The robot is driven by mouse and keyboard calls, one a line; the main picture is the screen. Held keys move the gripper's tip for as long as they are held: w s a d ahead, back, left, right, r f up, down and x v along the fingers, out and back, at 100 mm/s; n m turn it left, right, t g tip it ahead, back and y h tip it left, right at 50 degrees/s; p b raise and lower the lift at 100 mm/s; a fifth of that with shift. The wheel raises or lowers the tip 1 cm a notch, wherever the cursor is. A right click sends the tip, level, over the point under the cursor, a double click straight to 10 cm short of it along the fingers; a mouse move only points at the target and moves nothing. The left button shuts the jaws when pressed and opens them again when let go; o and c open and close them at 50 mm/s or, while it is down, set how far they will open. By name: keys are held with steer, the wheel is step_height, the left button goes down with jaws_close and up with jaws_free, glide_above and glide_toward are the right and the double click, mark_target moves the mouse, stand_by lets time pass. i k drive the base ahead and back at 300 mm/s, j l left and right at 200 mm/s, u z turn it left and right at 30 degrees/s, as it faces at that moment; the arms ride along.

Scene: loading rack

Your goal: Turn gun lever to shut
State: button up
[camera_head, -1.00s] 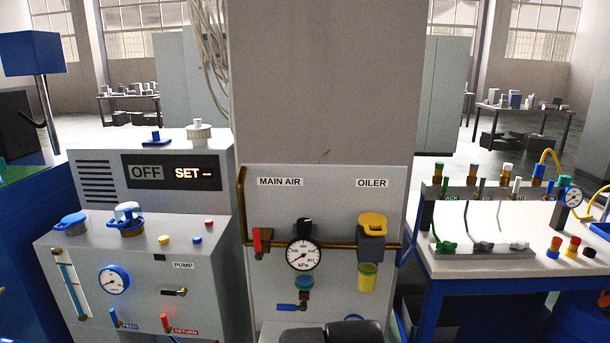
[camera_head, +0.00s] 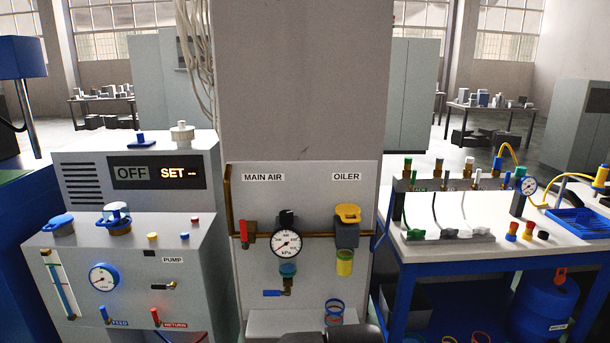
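No label reading "gun" can be made out, so I cannot tell which part is the gun lever. On the right bench, a valve manifold (camera_head: 455,184) carries several colored caps, and its small tags are too small to read. A yellow hose (camera_head: 511,150) rises from near its blue valve (camera_head: 497,165). A yellow handle-like part (camera_head: 601,177) shows at the right edge, partly cut off. My gripper is not recognizable in view; only a dark rounded shape, perhaps part of my arm, shows at the bottom.
The MAIN AIR panel (camera_head: 301,205) has a red lever (camera_head: 248,235), a gauge (camera_head: 286,243) and a blue lever (camera_head: 275,293). The pump cabinet (camera_head: 130,240) stands left. A blue tray (camera_head: 580,222) lies on the right bench (camera_head: 450,248); a blue drum (camera_head: 543,305) is below it.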

mark_target(507, 178)
steer(key=z, duration=1.4)
